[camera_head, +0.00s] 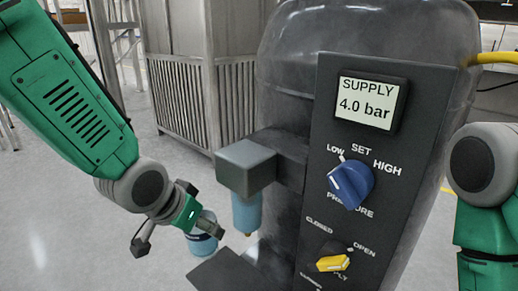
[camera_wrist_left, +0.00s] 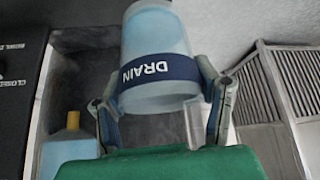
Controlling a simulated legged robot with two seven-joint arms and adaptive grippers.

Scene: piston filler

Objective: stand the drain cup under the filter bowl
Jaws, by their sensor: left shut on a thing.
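The drain cup (camera_head: 202,244) is a pale blue, see-through cup with a dark blue band marked DRAIN; the wrist view shows it large (camera_wrist_left: 158,42). My left gripper (camera_head: 210,228) is shut on it, with one finger on each side of the band in the wrist view (camera_wrist_left: 162,97). In the head view the gripper hides part of the cup. The filter bowl (camera_head: 247,213) hangs below a grey block, with a small yellow tip at its bottom; it also shows in the wrist view (camera_wrist_left: 66,153). The cup is left of the bowl, apart from it. My right gripper is out of view.
A dark flat shelf (camera_head: 226,273) juts out below the bowl, and its top looks bare. The grey block (camera_head: 245,167) overhangs the bowl. The control panel (camera_head: 345,215) with blue and yellow knobs stands to the right. A slatted cabinet (camera_head: 188,97) is behind.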

